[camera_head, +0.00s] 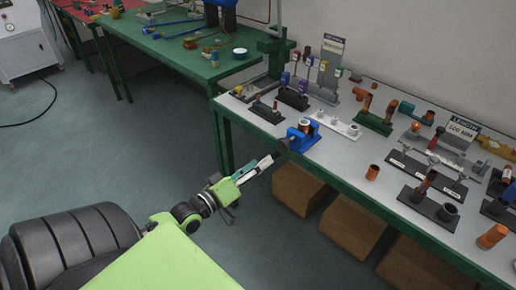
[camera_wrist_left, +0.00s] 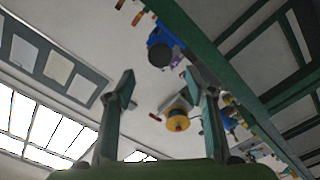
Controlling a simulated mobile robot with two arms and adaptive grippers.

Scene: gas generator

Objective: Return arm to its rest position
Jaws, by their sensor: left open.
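My left arm, green and grey, comes in from the lower left in the head view. Its gripper (camera_head: 268,161) is in front of the near left corner of the grey-topped workbench (camera_head: 338,158), close to a blue vise-like fixture (camera_head: 303,136); I cannot tell whether it touches it. In the left wrist view the two fingers of the gripper (camera_wrist_left: 160,88) stand wide apart with nothing held between them. A yellow and red part (camera_wrist_left: 177,122) shows beyond the fingers there, and a blue part (camera_wrist_left: 160,46) above them. My right gripper is in neither view.
The workbench carries several fixtures, copper-coloured pieces and a "LENGTH 100 MM" sign (camera_head: 463,130). A loose copper cylinder (camera_head: 372,172) stands near its front edge. Cardboard boxes (camera_head: 298,188) sit underneath. A green table (camera_head: 190,48) stands behind left. Open floor (camera_head: 90,150) lies left.

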